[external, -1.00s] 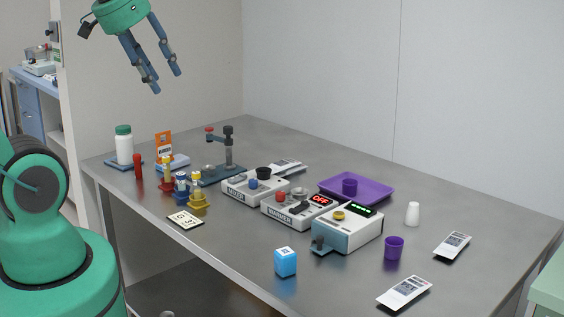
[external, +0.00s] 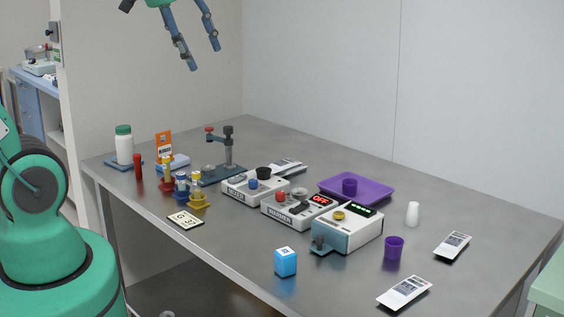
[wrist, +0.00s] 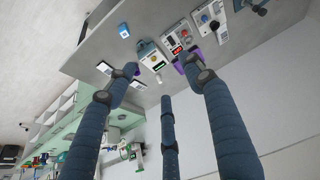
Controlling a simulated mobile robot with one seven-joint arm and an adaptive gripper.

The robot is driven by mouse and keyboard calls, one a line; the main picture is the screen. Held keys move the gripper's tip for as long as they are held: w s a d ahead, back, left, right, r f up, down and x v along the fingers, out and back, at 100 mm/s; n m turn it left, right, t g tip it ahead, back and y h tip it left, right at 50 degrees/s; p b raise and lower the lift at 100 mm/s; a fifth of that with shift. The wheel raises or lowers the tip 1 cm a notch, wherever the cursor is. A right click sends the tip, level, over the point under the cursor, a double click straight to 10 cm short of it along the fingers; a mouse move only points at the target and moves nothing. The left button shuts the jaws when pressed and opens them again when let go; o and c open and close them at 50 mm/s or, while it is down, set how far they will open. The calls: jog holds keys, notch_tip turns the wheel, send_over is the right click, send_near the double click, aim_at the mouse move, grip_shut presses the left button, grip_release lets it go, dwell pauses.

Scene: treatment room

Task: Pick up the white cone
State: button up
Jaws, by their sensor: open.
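The white cone (external: 412,214) is a small, upright, tapered piece on the right part of the grey table (external: 480,215). It stands between the purple tray and a flat white-and-grey packet. My gripper (external: 204,58) is open and empty, high above the back left of the table, far up and left of the cone. In the wrist view, my gripper's three blue fingers (wrist: 160,80) are spread apart with nothing between them.
A purple tray (external: 330,193) holding a purple cup lies left of the cone. Another purple cup (external: 394,248) stands in front of it. A white device with a green display (external: 348,232) is to the left. Flat packets (external: 453,245) lie to the right. Bottles and stands crowd the table's left.

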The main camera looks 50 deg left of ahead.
jog(key=w+d+n+g, duration=0.1)
jog(key=w+d+n, duration=0.15)
jog(key=w, duration=1.35)
jog(key=n+g+y, duration=0.1)
jog(key=n+g, duration=0.2)
jog(key=n, duration=0.2)
send_over(414, 204)
notch_tip(414, 204, down, 34)
jog(key=shift+s+d, duration=0.35)
jog(key=shift+d, duration=0.05)
jog(key=shift+f, duration=0.15)
jog(key=shift+w+a+f+b, duration=0.1)
jog(key=shift+f+b, duration=0.1)
jog(key=shift+f, duration=1.2)
jog(key=shift+w+a+f+b, duration=0.15)
jog(key=shift+f+b, duration=0.1)
jog(key=shift+f, duration=1.1)
jog(key=shift+w+a+f+b, duration=0.1)
jog(key=shift+f+b, duration=0.1)
jog(key=shift+f, duration=1.2)
jog(key=shift+f, duration=0.1)
jog(key=shift+w+a+f+b, duration=0.1)
jog(key=shift+f+b, duration=0.15)
jog(key=shift+f, duration=1)
jog(key=shift+w+a+f+b, duration=0.1)
jog(key=shift+f+b, duration=0.15)
jog(key=shift+f, duration=1)
